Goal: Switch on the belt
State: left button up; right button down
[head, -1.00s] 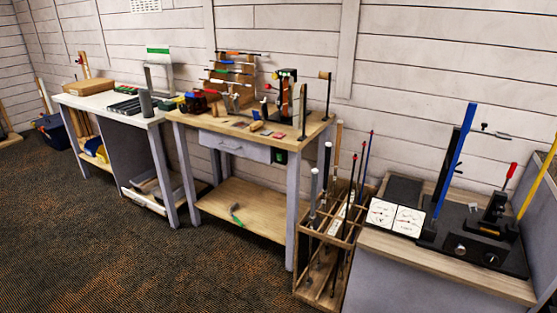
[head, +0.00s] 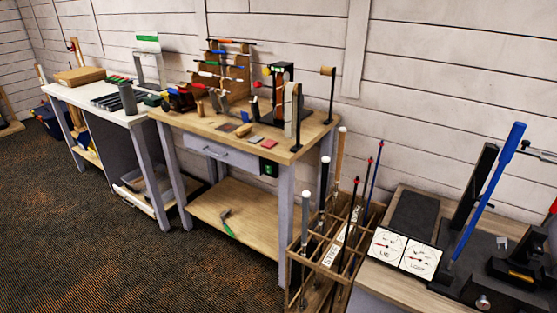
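A belt machine (head: 284,95) with a dark body and a pale upright belt stands at the back right of the middle workbench (head: 318,132). A small black switch box (head: 269,168) with a green spot is fixed to the front of that bench, right of the drawer. It is too small to tell whether the switch is on or off. Neither of my grippers is in view.
A wooden club rack (head: 322,240) holding several clubs stands right of the bench. At the right is a table with two dials (head: 405,252) and a blue-handled device (head: 488,195). A white bench (head: 75,95) stands left. Carpet (head: 110,255) in front is clear.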

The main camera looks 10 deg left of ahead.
aim_at(269, 169)
jog(key=i+j+z, duration=0.25)
jog(key=i+j, duration=0.85)
jog(key=i+j+z, duration=0.1)
jog(key=j, duration=1.15)
jog(key=i+j+z, duration=0.1)
jog(key=j, duration=1.2)
